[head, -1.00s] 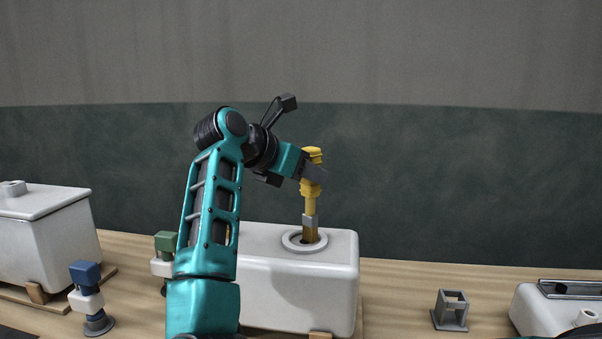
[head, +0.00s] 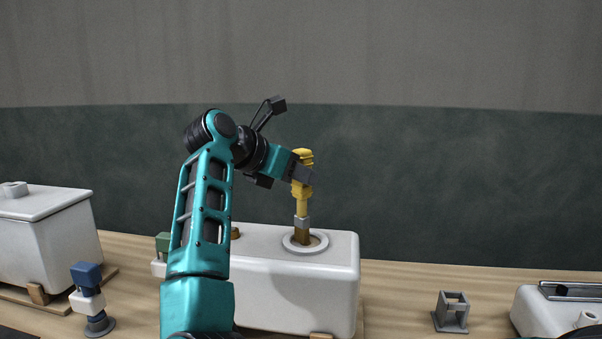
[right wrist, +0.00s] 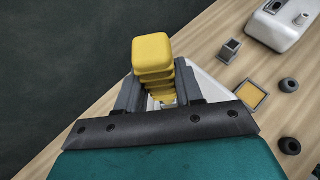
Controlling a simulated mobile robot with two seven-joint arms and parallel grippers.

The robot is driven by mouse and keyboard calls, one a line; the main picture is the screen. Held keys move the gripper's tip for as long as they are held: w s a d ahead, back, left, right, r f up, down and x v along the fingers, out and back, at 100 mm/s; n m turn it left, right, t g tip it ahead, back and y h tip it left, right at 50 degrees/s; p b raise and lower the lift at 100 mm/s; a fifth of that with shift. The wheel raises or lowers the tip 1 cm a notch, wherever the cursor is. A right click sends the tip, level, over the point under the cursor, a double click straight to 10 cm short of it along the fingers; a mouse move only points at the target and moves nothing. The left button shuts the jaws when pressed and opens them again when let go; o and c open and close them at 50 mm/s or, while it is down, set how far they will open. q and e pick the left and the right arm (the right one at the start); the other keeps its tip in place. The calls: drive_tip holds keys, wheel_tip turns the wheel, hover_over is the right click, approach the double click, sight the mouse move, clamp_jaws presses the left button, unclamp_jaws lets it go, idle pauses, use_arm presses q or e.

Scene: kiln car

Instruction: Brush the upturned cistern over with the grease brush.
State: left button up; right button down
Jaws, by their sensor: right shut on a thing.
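The upturned cistern (head: 338,280) is a white glazed box with a round grey-white ring (head: 321,249) around an opening on its top. My right gripper (head: 302,174) is shut on the yellow handle of the grease brush (head: 302,200), which stands nearly upright above the ring. The brown bristles point down at the left part of the opening; I cannot tell whether they touch. In the right wrist view the brush's yellow handle (right wrist: 153,55) sits between the fingers, with a white strip of the cistern (right wrist: 203,84) behind. My arm hides the cistern's left part. My left gripper is not in view.
Another white cistern (head: 50,235) stands at the far left. A blue-topped stamp-like tool (head: 87,285) and a green-topped one (head: 162,243) stand nearby. A small grey stand (head: 451,312) and a white lid-like piece (head: 540,312) are at right, with bare wood between.

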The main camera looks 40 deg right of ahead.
drive_tip(key=shift+s+f+b, duration=0.1)
drive_tip(key=shift+s+b, duration=0.25)
drive_tip(key=shift+s, duration=0.15)
drive_tip(key=shift+s+a+b, duration=0.1)
drive_tip(key=shift+s+b, duration=0.2)
drive_tip(key=shift+s, duration=0.45)
drive_tip(key=shift+w, duration=0.1)
drive_tip(key=shift+w+a, duration=0.6)
